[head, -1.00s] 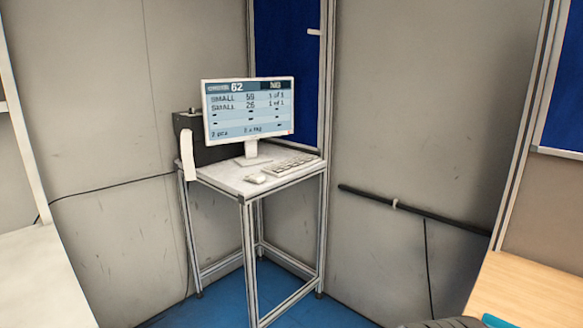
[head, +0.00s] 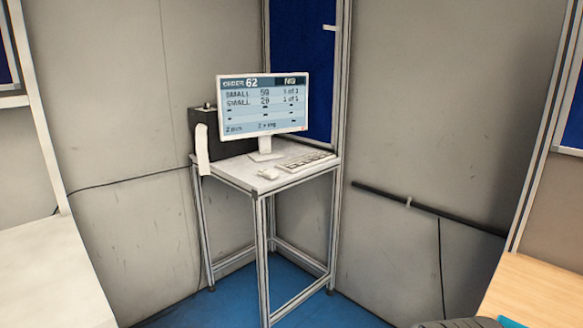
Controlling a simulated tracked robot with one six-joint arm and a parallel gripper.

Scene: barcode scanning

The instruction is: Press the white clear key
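No white clear key can be made out in the head view. A white keyboard (head: 305,161) lies on a small metal-framed stand (head: 232,170), but its single keys are too small to tell apart. A monitor (head: 263,104) stands behind it and shows order 62, two "SMALL" lines and a dark "NG" box. A white mouse (head: 268,174) lies left of the keyboard. My gripper is not in view.
A black box (head: 203,118) with a white paper strip (head: 202,150) hanging from it stands left of the monitor. A pale table (head: 45,270) is at the left edge and a wooden table (head: 545,290) at lower right. Blue floor shows around the stand.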

